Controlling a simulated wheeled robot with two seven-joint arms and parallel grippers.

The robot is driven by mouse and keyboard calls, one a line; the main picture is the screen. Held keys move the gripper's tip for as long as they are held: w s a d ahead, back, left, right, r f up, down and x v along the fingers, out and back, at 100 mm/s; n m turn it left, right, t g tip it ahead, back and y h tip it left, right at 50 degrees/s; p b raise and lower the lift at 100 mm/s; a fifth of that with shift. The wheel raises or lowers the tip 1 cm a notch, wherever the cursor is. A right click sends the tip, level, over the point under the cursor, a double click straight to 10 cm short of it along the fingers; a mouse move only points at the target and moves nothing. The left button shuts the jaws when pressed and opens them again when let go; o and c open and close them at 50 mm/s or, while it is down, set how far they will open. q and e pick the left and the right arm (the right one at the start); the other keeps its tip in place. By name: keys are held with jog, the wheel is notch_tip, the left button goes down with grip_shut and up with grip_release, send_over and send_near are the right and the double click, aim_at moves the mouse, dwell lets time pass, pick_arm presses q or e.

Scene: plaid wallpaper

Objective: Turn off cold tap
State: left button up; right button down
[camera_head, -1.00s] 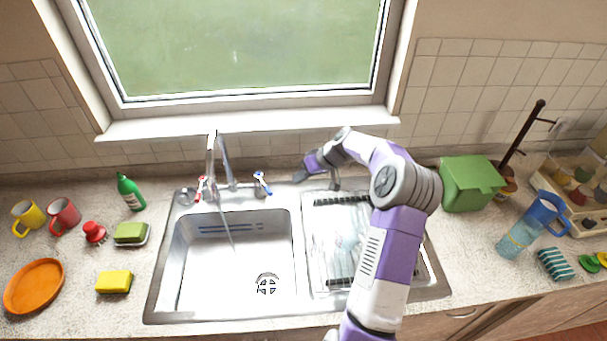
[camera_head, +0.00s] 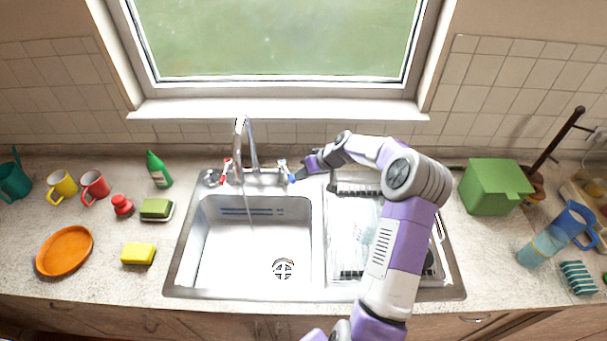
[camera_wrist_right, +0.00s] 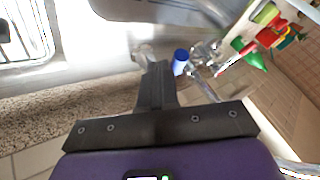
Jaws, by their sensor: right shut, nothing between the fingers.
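The cold tap (camera_head: 284,168), with a blue-marked handle, stands right of the chrome spout (camera_head: 240,140) behind the sink basin. A thin stream of water (camera_head: 249,208) falls from the spout into the basin. My right gripper (camera_head: 297,177) is shut and empty, its tip close beside the cold tap on the right. Whether they touch cannot be told. In the right wrist view, the blue tap end (camera_wrist_right: 181,62) is just right of the fingertips (camera_wrist_right: 155,68). The red-marked hot tap (camera_head: 226,169) is left of the spout. My left gripper is not in view.
The sink basin (camera_head: 210,245) is empty, and a dish rack (camera_head: 350,262) lies under my right arm. A green bottle (camera_head: 158,170), mugs and sponges stand left. The window sill (camera_head: 280,110) is behind the taps.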

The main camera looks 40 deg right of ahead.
aim_at(292, 180)
jog(key=a+b, duration=0.1)
jog(key=a+m+h+b, duration=0.1)
jog(key=a+m+b, duration=0.1)
jog(key=b, duration=0.1)
jog(key=shift+w+f+t+h, duration=0.1)
jog(key=shift+f+t+h, duration=0.15)
jog(key=shift+t+h, duration=0.15)
jog(key=shift+w+a+r+m, duration=0.1)
jog(key=shift+a+m, duration=0.15)
jog(key=shift+m, duration=0.35)
jog(key=shift+w+a+r+h+b, duration=0.15)
jog(key=shift+a+h+b, duration=0.15)
jog(key=shift+a+b, duration=0.15)
